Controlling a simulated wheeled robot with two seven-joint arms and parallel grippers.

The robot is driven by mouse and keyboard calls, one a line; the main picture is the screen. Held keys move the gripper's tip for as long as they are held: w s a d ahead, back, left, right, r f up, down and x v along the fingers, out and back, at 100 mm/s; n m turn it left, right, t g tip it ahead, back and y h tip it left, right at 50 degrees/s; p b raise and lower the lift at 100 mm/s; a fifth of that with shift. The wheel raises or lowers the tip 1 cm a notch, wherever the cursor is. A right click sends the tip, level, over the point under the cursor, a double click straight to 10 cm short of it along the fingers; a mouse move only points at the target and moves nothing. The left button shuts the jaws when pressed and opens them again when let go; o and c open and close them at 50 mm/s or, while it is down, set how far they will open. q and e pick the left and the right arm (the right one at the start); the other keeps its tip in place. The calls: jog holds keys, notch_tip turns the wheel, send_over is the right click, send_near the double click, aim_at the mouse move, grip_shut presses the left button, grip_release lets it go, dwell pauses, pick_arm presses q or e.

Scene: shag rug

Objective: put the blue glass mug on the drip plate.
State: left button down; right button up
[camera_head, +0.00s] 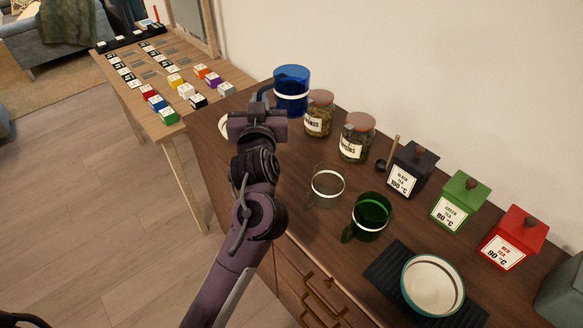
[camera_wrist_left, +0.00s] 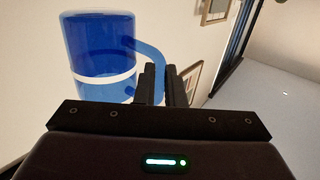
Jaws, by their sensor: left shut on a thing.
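The blue glass mug (camera_head: 291,92) with a white band is upright at the far end of the dark wooden counter. My left gripper (camera_head: 264,98) is shut on its handle, on the mug's left side. In the left wrist view the blue mug (camera_wrist_left: 98,50) stands left of the closed fingers (camera_wrist_left: 166,84), with its handle reaching between them. I cannot tell whether its base touches the counter. A pale, round plate-like edge (camera_head: 223,127) shows left of my gripper, mostly hidden by it; I cannot tell if it is the drip plate. My right gripper is not in view.
Two lidded jars (camera_head: 319,113) (camera_head: 356,138) stand close right of the mug. A clear glass (camera_head: 326,188), a green mug (camera_head: 370,217) and several tea boxes (camera_head: 412,170) stand nearer. A bowl (camera_head: 432,285) sits on a dark ribbed mat (camera_head: 385,268). A side table (camera_head: 185,127) holds colored blocks.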

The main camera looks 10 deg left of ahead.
pick_arm(q)
notch_tip(320, 180, down, 18)
jog(key=shift+f+p, duration=0.2)
jog(key=shift+p, duration=0.55)
jog(key=shift+f+p, duration=0.3)
jog(key=shift+f, duration=0.25)
jog(key=shift+f, duration=0.2)
jog(key=c, duration=1.5)
grip_release()
